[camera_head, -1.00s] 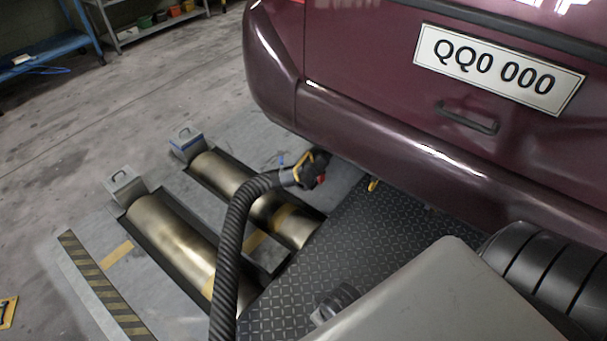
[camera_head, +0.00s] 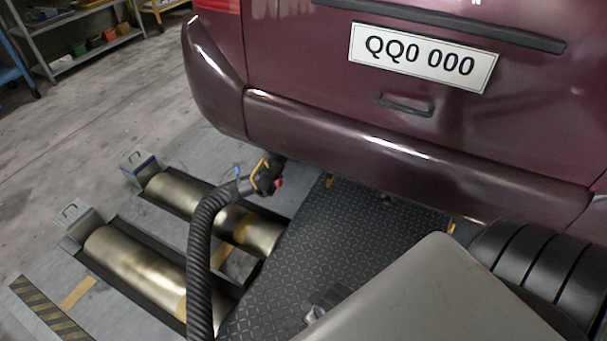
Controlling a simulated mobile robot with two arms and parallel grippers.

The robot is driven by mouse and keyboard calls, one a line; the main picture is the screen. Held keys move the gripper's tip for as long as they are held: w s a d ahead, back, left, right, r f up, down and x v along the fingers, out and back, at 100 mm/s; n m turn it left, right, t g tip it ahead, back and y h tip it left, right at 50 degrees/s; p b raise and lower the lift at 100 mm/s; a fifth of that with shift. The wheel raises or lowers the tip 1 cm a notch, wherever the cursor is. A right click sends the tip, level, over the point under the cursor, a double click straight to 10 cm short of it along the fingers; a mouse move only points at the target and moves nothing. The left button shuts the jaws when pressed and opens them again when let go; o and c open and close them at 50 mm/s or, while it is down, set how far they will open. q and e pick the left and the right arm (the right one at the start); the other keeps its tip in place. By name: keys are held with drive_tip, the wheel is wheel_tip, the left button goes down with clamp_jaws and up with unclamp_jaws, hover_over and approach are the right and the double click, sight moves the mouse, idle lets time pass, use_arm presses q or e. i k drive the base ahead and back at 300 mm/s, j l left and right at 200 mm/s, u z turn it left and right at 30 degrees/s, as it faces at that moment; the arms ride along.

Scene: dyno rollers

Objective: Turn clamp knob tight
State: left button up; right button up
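A black corrugated hose (camera_head: 199,245) rises from the bottom edge and bends toward the rear of the dark red van (camera_head: 330,130). At its upper end is a black and yellow nozzle fitting (camera_head: 265,175), just below the van's bumper. A small red part (camera_head: 279,183) shows on the fitting's right side and a small blue part (camera_head: 237,172) on its left. Which of these is the clamp knob is too small to tell. Whether the fitting is on a tailpipe is also unclear. Neither of my grippers can be made out in the head view.
Two metal rollers (camera_head: 128,262) lie in the floor left of the hose, with grey boxes (camera_head: 140,166) at their ends. A dark tread plate (camera_head: 345,240) lies below the bumper. Shelving (camera_head: 90,50) stands at the back left. The concrete floor at left is clear.

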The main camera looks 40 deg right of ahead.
sight(279, 183)
drive_tip(key=k+z, duration=0.1)
drive_tip(key=z, duration=0.8)
